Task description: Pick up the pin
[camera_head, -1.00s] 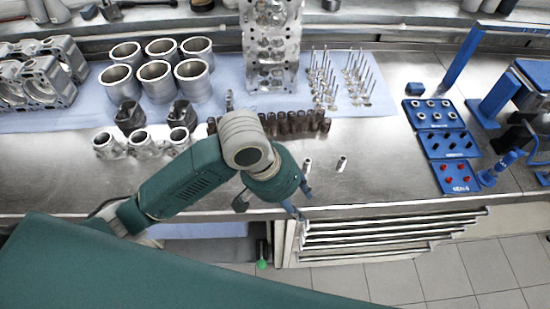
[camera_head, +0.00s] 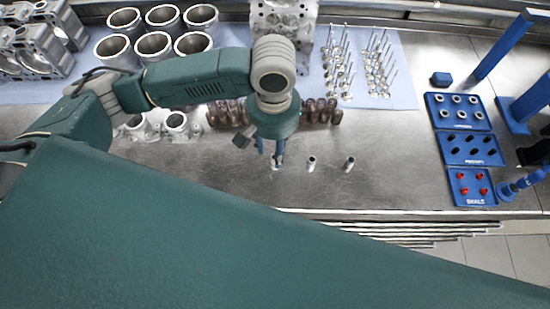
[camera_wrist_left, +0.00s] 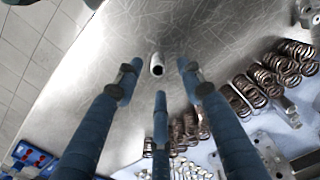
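Two small metal pins stand upright on the steel bench, a left one (camera_head: 311,163) and a right one (camera_head: 349,163). My left gripper (camera_head: 272,155) points down over the bench, left of both, with a light metal piece partly hidden at its fingertips. In the left wrist view one hollow metal pin (camera_wrist_left: 157,66) stands between the three spread blue fingers of the left gripper (camera_wrist_left: 158,78). The gripper is open and no finger visibly touches the pin. My right gripper is out of view.
Upright valves (camera_head: 380,70), cylinder liners (camera_head: 153,47) and a cylinder head (camera_head: 283,22) are farther back. Blue parts trays (camera_head: 470,150) lie at the right. The bench between pins and trays is clear.

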